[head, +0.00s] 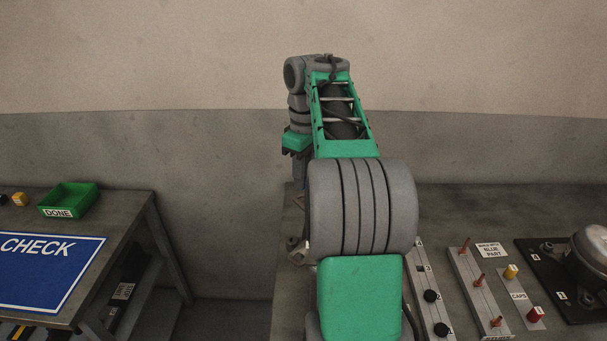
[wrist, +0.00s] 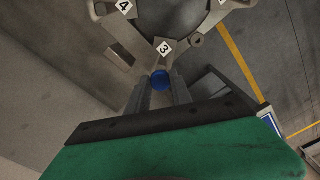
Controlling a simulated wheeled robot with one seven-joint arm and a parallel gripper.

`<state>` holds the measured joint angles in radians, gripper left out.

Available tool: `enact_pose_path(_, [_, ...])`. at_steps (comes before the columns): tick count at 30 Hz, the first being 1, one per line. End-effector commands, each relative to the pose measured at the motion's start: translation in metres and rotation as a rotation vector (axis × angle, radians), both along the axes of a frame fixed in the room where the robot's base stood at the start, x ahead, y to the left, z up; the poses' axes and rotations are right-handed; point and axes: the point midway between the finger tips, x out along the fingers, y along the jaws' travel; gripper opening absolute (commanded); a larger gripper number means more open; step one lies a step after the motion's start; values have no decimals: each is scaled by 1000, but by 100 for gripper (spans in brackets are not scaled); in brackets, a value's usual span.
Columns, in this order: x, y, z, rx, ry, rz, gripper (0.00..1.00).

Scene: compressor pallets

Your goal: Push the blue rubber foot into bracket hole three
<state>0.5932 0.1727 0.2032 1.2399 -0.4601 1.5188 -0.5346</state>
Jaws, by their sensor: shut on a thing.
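The blue rubber foot (wrist: 160,80) sits between my gripper's fingertips (wrist: 160,90) in the wrist view, and my gripper is shut on it. Just beyond it is the grey bracket (wrist: 186,43), with a white label 3 (wrist: 164,47) close to the foot and a label 4 (wrist: 124,6) at the upper left. The hole at label three is not clearly visible, and I cannot tell whether the foot touches the bracket. In the head view my arm hides most of the bracket and the foot; only a piece of metal (head: 297,249) shows beside the arm.
Right of my arm, a strip with black feet (head: 432,296), a strip with copper pins (head: 480,281), caps (head: 510,271) and a compressor (head: 592,254) on a black plate occupy the bench. At left, another table holds a green DONE tray (head: 68,211) and a blue CHECK mat (head: 40,262).

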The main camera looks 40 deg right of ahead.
Motion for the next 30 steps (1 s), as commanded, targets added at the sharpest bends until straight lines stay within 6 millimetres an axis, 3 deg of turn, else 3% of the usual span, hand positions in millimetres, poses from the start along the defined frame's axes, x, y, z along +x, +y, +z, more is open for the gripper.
enact_pose_path(1, [0, 0, -12, 0, 0, 0, 0])
enact_pose_path(6, [0, 0, -21, -1, 0, 0, 0])
enact_pose_path(30, [0, 1, -20, 0, 0, 0, 0])
